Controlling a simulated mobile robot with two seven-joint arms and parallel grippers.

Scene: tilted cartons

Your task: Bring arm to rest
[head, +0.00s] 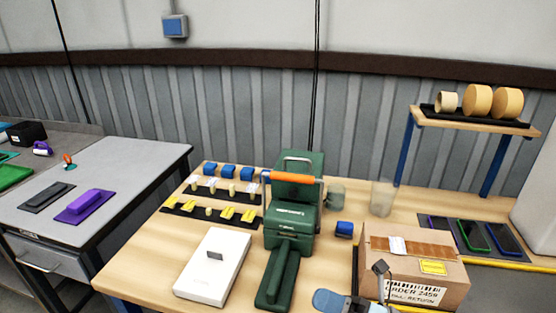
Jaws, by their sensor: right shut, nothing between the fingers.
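My right gripper (381,269) shows at the bottom of the head view, in front of the cardboard carton (420,262). Its narrow grey fingers are shut with nothing between them. The blue-grey part beside it at the bottom edge is part of my right arm. The carton is closed with brown tape and carries a yellow label and a white order label. I cannot tell whether the gripper touches the carton. My left gripper is not in view.
A green press (290,225) with an orange handle stands on the wooden table (140,270). Several small parts sit on dark strips behind. A raised shelf (440,122) holds tape rolls.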

